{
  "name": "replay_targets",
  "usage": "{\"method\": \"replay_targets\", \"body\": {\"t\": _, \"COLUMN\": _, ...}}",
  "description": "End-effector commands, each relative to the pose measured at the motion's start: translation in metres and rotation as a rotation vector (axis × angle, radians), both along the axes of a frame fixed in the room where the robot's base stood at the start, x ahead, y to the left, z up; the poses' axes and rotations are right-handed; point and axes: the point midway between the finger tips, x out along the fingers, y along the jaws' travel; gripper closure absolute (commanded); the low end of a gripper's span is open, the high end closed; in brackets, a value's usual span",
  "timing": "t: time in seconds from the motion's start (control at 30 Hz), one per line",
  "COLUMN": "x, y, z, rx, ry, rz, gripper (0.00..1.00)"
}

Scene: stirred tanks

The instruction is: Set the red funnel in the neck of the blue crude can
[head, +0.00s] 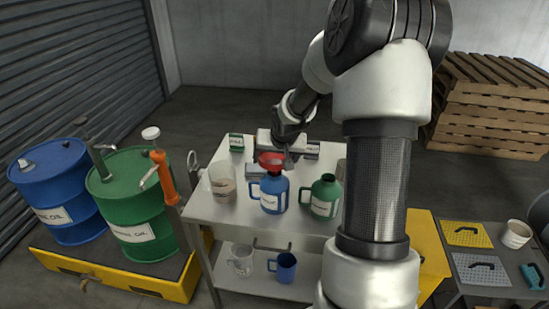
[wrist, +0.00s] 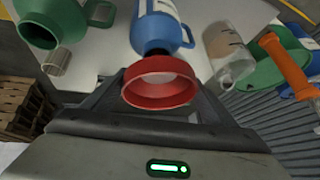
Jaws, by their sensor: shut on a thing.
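My gripper (head: 284,163) is shut on the red funnel (head: 271,160). The funnel is at the top of the blue can (head: 270,194), which stands upright on the table with its handle to the left and a white label in front. In the wrist view the funnel's wide red rim (wrist: 160,95) lies between my fingers, facing the camera. The blue can (wrist: 158,32) is just beyond it. The funnel hides the can's neck and its own spout, so I cannot tell whether the spout is inside the neck or above it.
A green can (head: 323,198) stands close on the right and a clear beaker (head: 222,184) on the left. A clear jug (head: 241,260) and a blue mug (head: 284,267) are on the lower shelf. Drums (head: 133,207) stand further left.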

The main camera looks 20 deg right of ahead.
Motion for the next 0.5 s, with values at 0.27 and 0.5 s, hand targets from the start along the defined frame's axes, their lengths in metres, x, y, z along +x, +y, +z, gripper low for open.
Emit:
{"method": "replay_targets", "body": {"t": 0.27, "x": 0.0001, "y": 0.0000, "z": -0.0060, "rx": -0.001, "ry": 0.000, "rz": 0.001, "gripper": 0.43}}
{"method": "replay_targets", "body": {"t": 0.5, "x": 0.0001, "y": 0.0000, "z": -0.0056, "rx": -0.001, "ry": 0.000, "rz": 0.001, "gripper": 0.11}}
